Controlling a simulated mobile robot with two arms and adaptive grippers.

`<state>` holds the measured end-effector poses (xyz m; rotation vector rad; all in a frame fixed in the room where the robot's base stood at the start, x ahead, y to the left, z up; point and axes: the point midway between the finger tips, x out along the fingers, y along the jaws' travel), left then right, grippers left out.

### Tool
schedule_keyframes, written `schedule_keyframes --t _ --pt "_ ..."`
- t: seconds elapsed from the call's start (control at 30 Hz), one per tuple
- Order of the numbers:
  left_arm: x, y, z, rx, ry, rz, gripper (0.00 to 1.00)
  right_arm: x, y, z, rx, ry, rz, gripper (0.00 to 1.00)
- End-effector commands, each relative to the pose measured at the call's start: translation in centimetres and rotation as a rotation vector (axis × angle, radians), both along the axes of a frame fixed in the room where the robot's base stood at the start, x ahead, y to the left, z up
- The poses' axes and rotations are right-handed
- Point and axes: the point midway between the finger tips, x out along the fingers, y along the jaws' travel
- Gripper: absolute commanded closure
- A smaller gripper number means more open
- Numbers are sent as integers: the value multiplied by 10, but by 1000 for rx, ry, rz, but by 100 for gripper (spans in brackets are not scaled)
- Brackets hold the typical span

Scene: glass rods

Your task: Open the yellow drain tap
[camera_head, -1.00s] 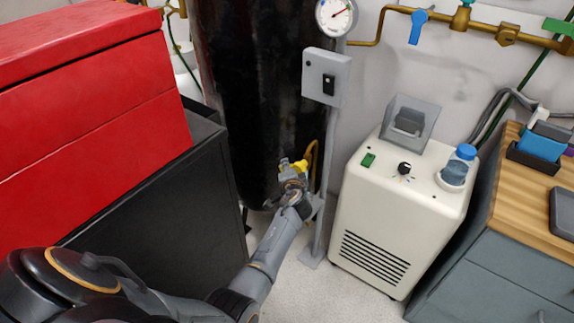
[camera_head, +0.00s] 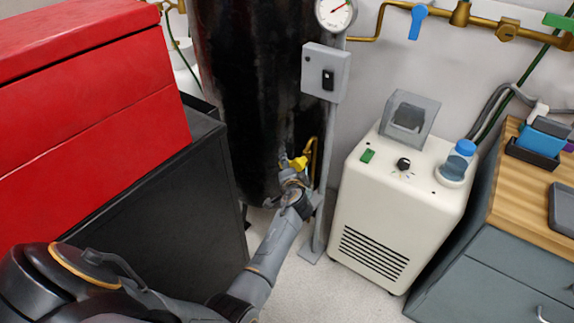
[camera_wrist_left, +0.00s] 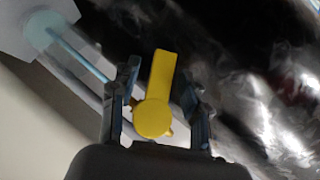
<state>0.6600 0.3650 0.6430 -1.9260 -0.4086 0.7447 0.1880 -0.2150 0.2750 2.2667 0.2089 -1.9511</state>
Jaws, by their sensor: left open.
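The yellow drain tap (camera_head: 299,163) sits low on the front of the black tank (camera_head: 252,90). In the left wrist view the tap's yellow lever (camera_wrist_left: 156,95) has a round hub and a straight handle pointing away from the gripper. My left gripper (camera_head: 292,178) is at the tap. In the wrist view its two fingers (camera_wrist_left: 160,98) are open, one on each side of the lever, with visible gaps between them and it. The tap's body is mostly hidden behind the lever and gripper. My right gripper is not in view.
A grey post with a switch box (camera_head: 326,73) stands just right of the tap, with a thin brass pipe beside it. A white chiller (camera_head: 395,215) stands further right. A dark cabinet (camera_head: 150,210) carrying a red chest (camera_head: 90,110) is on the left.

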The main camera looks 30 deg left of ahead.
Motion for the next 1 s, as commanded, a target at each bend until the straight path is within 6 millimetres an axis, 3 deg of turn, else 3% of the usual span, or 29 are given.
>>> schedule_keyframes --t 0.4,0.9,1.0 --pt "-41 -31 16 -3 2 0 54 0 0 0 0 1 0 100" --pt "-44 -33 18 -2 1 1 54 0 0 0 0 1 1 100" --pt "-42 -36 17 -11 -10 -9 74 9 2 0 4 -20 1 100"
